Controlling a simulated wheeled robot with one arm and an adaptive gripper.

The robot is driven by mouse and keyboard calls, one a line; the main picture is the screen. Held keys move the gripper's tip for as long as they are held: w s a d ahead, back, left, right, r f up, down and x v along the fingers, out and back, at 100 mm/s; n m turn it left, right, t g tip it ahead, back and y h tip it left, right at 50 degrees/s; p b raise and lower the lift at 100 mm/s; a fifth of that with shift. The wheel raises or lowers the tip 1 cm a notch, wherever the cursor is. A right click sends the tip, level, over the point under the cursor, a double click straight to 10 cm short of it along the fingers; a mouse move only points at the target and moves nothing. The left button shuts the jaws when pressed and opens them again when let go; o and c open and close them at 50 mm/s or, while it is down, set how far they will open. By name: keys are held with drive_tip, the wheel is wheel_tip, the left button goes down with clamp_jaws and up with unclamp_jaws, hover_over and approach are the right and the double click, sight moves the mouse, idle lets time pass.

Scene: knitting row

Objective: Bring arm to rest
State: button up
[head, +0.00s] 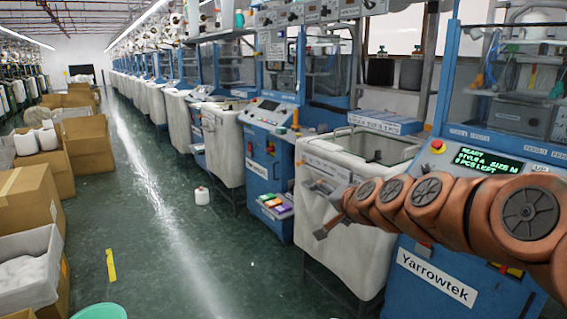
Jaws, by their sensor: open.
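My arm (430,205) reaches in from the right edge in orange-brown segments with dark round caps. My gripper (316,210) is at its left end, in front of the white fabric bin (350,262). Its fingers are spread apart, with nothing seen between them. I cannot tell whether the gripper touches the bin. The arm covers part of the bin and part of the blue Yarrowtek machine (436,277), whose green display (474,159) shows above the arm.
Blue knitting machines and white bins line the right side. A white yarn cone (201,196) stands on the green floor. Cardboard boxes (28,205), a white tub (28,270) and a teal round container (99,311) are at left. The aisle between is mostly clear.

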drive_tip(key=s+a+n+g+p, duration=0.3)
drive_tip(key=s, duration=0.7)
drive_tip(key=s+d+n+g+h+p, duration=0.2)
drive_tip(key=s+d+g+p, duration=0.3)
drive_tip(key=s, duration=1.2)
drive_tip(key=s+d+f+n+g+h+p, duration=0.1)
drive_tip(key=s+d+g+p, duration=0.4)
drive_tip(key=s, duration=1.3)
drive_tip(key=shift+s+d+f+n+g+h+p, duration=0.15)
drive_tip(key=shift+s+n+g+h+p, duration=0.2)
drive_tip(key=shift+n+h, duration=0.45)
